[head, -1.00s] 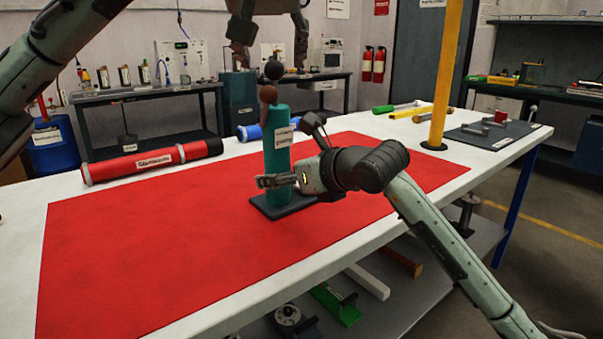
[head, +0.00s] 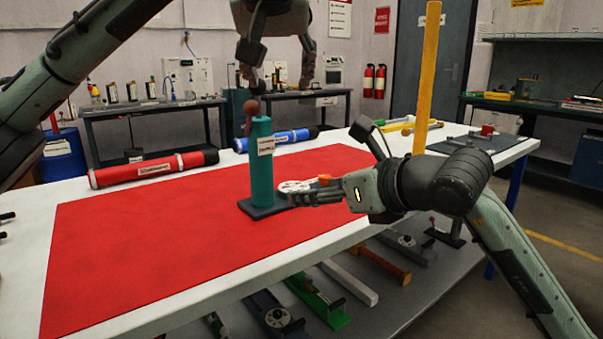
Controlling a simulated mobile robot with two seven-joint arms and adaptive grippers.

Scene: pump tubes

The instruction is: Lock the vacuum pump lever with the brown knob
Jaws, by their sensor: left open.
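The vacuum pump, a teal upright cylinder (head: 262,172) with a white label, stands on a dark base plate (head: 262,208) on the red mat. Its brown knob (head: 251,107) shows at the top left of the cylinder. My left gripper (head: 279,80) points down above the pump with its fingers apart. Its left finger is just above the brown knob; I cannot tell if they touch. My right gripper (head: 325,157) is to the right of the pump, its fingers spread, with one finger low near the base. A pale round piece (head: 295,186) shows by that finger, partly hidden.
A red tube (head: 152,168) and a blue tube (head: 276,140) lie along the table's back edge. A yellow post (head: 428,80) stands behind my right arm. The red mat (head: 130,240) is clear on the left. Several parts lie on the shelf below.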

